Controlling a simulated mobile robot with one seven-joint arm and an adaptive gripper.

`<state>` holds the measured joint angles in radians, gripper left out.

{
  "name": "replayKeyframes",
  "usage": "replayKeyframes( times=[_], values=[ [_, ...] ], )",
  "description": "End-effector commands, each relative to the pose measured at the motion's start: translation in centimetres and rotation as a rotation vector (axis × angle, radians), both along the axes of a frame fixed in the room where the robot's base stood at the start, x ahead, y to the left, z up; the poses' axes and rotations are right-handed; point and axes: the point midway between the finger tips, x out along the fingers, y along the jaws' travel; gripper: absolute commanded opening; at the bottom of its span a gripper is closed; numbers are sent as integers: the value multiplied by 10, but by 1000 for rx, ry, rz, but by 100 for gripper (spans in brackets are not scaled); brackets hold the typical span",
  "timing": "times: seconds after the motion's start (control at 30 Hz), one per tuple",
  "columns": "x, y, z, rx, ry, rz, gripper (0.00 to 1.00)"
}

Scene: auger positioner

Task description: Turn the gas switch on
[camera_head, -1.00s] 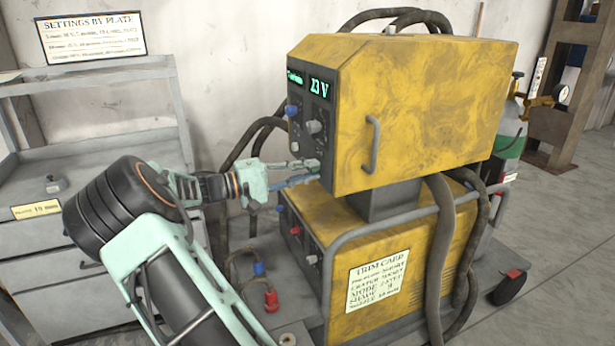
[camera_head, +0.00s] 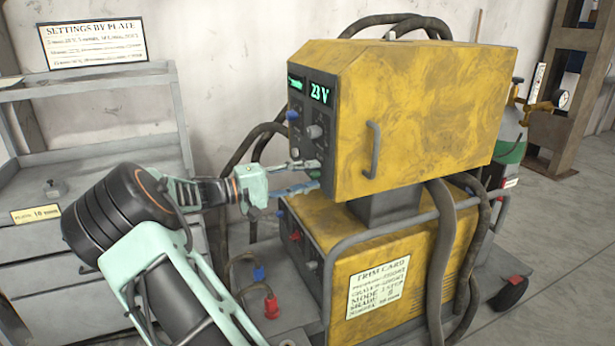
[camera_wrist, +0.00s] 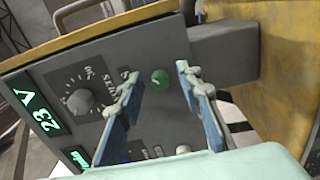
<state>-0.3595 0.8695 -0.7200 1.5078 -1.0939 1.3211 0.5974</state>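The yellow machine's dark control panel (camera_wrist: 60,75) fills the middle of the wrist view, with a lit 23 V readout and a grey knob (camera_wrist: 80,101). A round green button or lamp (camera_wrist: 160,79) shows between my fingertips. A small pale control (camera_wrist: 183,149) lies lower, partly hidden by my gripper's body. I cannot read which control is the gas switch. My gripper (camera_head: 316,174) is at the lower part of the panel, its blue-sided fingers apart and nothing held between them. It also shows in the wrist view (camera_wrist: 159,72). Whether the fingertips touch the panel is not clear.
A lower yellow unit (camera_head: 385,255) with a trim card (camera_head: 378,288) and a grey rail stands below. Thick hoses (camera_head: 440,245) hang at the right. A grey drawer cabinet (camera_head: 40,250) is at the left. Red and blue connectors (camera_head: 271,307) sit below my gripper.

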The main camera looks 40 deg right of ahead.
Motion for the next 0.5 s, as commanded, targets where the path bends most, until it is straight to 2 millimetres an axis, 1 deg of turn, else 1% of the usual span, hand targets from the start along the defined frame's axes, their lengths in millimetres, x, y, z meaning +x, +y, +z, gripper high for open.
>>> replayKeyframes(
  times=[0.13, 0.23, 0.37, 0.5],
  values=[
    [1, 3, 0, 0, 0, 0, 33],
    [4, 14, 0, 0, 1, 2, 33],
    [11, 39, 0, 0, 0, 5, 33],
    [18, 70, 0, 0, -1, 5, 33]
  ],
)
